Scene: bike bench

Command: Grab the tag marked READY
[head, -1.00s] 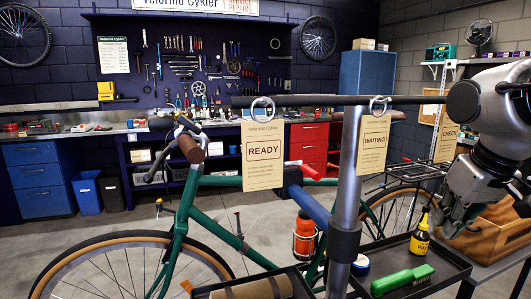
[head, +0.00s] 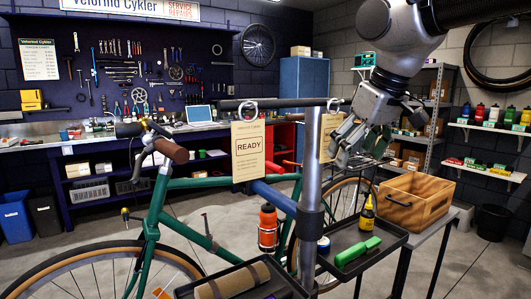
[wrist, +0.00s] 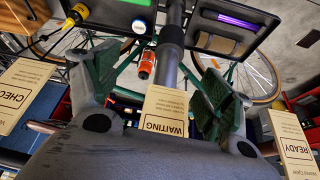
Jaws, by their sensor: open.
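The READY tag (head: 249,152) is a cream card hanging by a ring from the dark bar (head: 285,104), left of the stand's post. It also shows at the right edge of the wrist view (wrist: 290,143). The CHECK tag (wrist: 18,92) is at the left of the wrist view. My gripper (head: 340,152) is open and empty, right of the post and apart from the READY tag.
The grey post (head: 310,160) stands between my gripper and the READY tag. A green bike (head: 165,215) is behind. A wooden crate (head: 418,199) stands at right.

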